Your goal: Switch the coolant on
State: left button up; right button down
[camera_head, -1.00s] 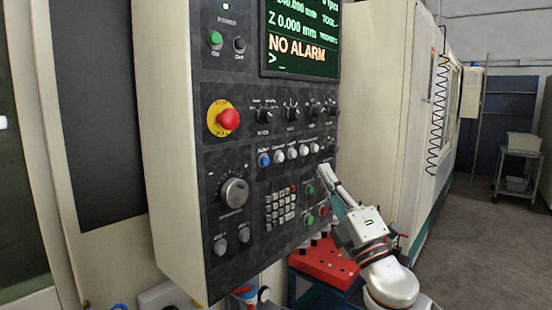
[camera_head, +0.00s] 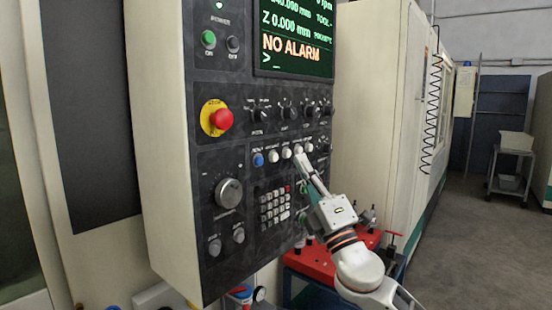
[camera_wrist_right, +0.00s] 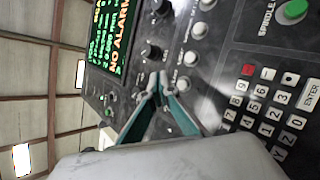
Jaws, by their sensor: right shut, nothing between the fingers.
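The control panel (camera_head: 205,130) of the machine fills the middle of the head view. Its row of small round buttons has a blue one (camera_head: 258,159) at the left and several white ones (camera_head: 273,156) to its right. The labels above are too small to read surely, so I cannot tell which is coolant. My right gripper (camera_head: 300,161) is shut and empty, its tips just below the right-hand white buttons. In the right wrist view its teal fingers (camera_wrist_right: 158,80) meet close to the lowest white button (camera_wrist_right: 182,83). Contact cannot be told. My left gripper is out of view.
A red emergency stop (camera_head: 222,119) sits left of the black selector knobs (camera_head: 287,113). The screen (camera_head: 294,40) reads NO ALARM. A keypad (camera_head: 275,207) and green button (camera_wrist_right: 293,11) are near the gripper. A red-topped cart (camera_head: 310,262) stands below.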

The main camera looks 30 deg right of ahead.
jog(key=shift+w+a, duration=0.25)
jog(key=shift+w, duration=0.35)
jog(key=shift+w+a, duration=0.3)
jog(key=shift+w, duration=0.35)
jog(key=shift+w+a, duration=0.25)
jog(key=shift+w, duration=0.35)
jog(key=shift+w+a+b, duration=0.2)
jog(key=shift+w+b, duration=0.15)
jog(key=shift+w, duration=0.05)
jog(key=shift+w+a, duration=0.1)
jog(key=shift+w, duration=0.25)
dwell(0.7)
dwell(0.4)
jog(key=shift+s+d, duration=0.3)
jog(key=shift+s, duration=0.5)
jog(key=s, duration=0.1)
jog(key=s+d, duration=0.1)
jog(key=s, duration=0.1)
jog(key=s+d, duration=0.1)
jog(key=shift+s+p, duration=0.3)
jog(key=shift+p, duration=0.05)
